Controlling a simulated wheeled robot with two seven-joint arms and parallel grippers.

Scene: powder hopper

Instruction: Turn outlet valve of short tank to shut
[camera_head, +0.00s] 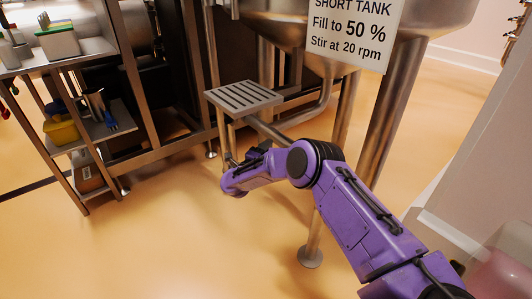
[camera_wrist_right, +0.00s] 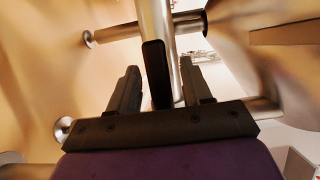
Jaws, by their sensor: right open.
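The short tank (camera_head: 285,24) is at the top of the head view, with its sign (camera_head: 352,32) reading "Fill to 50 %". Its metal outlet pipe (camera_head: 322,102) curves down below it. My right gripper (camera_head: 238,160) is beside the low end of the pipework, its fingers partly hidden by my purple wrist. In the right wrist view, my open right gripper (camera_wrist_right: 159,66) has its fingers on either side of a long black handle (camera_wrist_right: 154,75), apparently the outlet valve's, in front of a metal pipe. I cannot tell whether either finger touches it. My left gripper is out of view.
A slotted metal step (camera_head: 243,97) stands just behind my right gripper. A tank leg (camera_head: 312,240) with a round foot is close to my right arm. A shelf rack (camera_head: 108,128) with containers stands at the left. The floor (camera_head: 180,245) in front is clear.

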